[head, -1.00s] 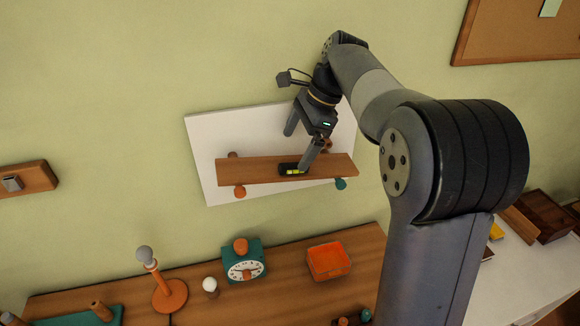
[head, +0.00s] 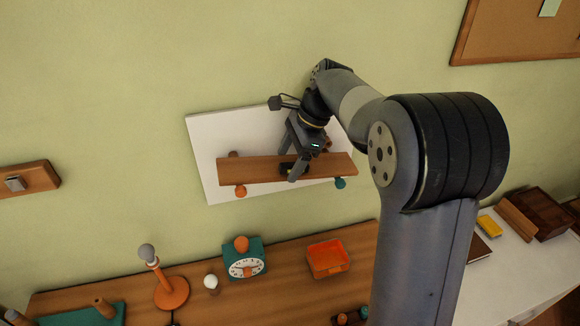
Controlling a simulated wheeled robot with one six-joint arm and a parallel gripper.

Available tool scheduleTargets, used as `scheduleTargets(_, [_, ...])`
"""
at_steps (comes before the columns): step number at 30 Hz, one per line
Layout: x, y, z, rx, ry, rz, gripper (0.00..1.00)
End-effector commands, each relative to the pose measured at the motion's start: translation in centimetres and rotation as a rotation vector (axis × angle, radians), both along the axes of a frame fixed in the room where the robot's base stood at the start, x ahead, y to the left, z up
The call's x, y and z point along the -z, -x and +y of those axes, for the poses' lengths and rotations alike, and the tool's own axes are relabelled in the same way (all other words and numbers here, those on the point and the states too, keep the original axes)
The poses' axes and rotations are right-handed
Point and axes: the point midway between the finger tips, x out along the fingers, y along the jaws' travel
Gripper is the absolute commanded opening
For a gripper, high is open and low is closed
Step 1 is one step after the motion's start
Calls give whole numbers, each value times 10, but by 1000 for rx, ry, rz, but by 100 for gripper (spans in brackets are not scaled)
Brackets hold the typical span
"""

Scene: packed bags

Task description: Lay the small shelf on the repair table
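My gripper (head: 289,165) points down at the middle of the board, right at the black object. Its two fingers look apart, one on the near side and one toward the wall. Whether they touch anything is unclear. A brown wooden table (head: 215,300) stands below; no label shows that it is the repair table.
The brown table carries an orange lamp (head: 171,291), a teal clock (head: 244,262), an orange tray (head: 328,259) and a teal board (head: 75,316). A white surface (head: 515,275) at right holds a yellow item (head: 489,226) and wooden boxes (head: 540,212). My arm hides part of both.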

Motion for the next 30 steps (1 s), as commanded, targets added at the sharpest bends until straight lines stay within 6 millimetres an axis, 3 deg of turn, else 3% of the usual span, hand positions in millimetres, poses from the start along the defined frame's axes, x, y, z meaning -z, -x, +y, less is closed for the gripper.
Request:
scheduleTargets(12, [-1,0,0,0,0,-1,38])
scheduleTargets(19, [-5,0,0,0,-1,-3,37])
scheduleTargets(30, [-73,-1,0,0,-1,-5,37])
